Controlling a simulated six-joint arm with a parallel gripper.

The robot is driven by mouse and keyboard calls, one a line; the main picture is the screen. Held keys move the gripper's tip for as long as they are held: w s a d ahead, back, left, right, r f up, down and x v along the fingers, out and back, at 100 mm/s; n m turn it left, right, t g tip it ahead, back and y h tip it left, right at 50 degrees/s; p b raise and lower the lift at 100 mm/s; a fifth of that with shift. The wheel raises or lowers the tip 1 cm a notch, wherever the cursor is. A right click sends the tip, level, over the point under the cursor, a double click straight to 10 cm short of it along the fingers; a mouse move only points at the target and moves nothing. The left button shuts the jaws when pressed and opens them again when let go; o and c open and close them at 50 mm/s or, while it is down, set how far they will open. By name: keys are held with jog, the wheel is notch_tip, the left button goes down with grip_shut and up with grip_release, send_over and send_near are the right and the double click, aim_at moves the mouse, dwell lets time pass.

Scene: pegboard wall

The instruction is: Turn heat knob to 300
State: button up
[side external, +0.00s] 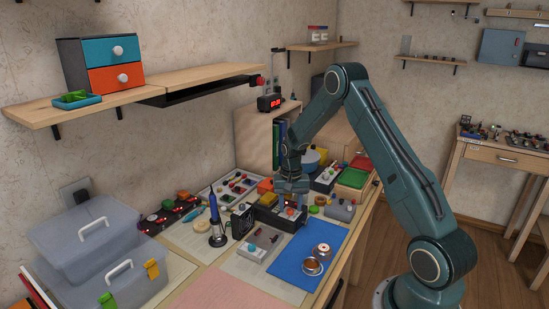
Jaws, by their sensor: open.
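My gripper (292,203) points down over a dark box-shaped unit (266,217) on the workbench. The unit has a light front panel and a small reddish knob-like spot (290,212) just below the fingers. The fingers are open around or just above that spot; I cannot tell whether they touch it. The heat knob's markings and pointer are too small to read, and the gripper hides part of the unit's top. A blue-handled soldering iron (214,208) stands upright in its holder left of the unit.
A black fan-like box (243,221) and a grey box with buttons (258,244) stand close by. A blue mat (310,255) in front holds a copper-coloured dish (312,267) and a spool (321,250). Clear bins (85,240) stand at left. A shelf (190,80) overhangs the bench's back.

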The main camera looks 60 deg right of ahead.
aim_at(290, 211)
notch_tip(290, 211, up, 13)
dwell(0.6)
jog(key=shift+r, duration=0.1)
jog(key=s+a+r+n+t, duration=0.1)
jog(key=s+a+r+n, duration=0.25)
jog(key=a+r, duration=0.4)
jog(key=s+a+r+n+t, duration=0.2)
jog(key=s+a+r, duration=0.3)
jog(key=a+r, duration=0.3)
jog(key=s+a+n+t, duration=0.1)
jog(key=s+a+n, duration=0.1)
jog(key=s+a, duration=0.3)
jog(key=s+a+n+t, duration=0.1)
jog(key=s+a+n, duration=0.2)
jog(key=s, duration=0.8)
jog(key=a, duration=0.2)
jog(key=shift+a+t, duration=0.3)
jog(key=shift+a, duration=0.05)
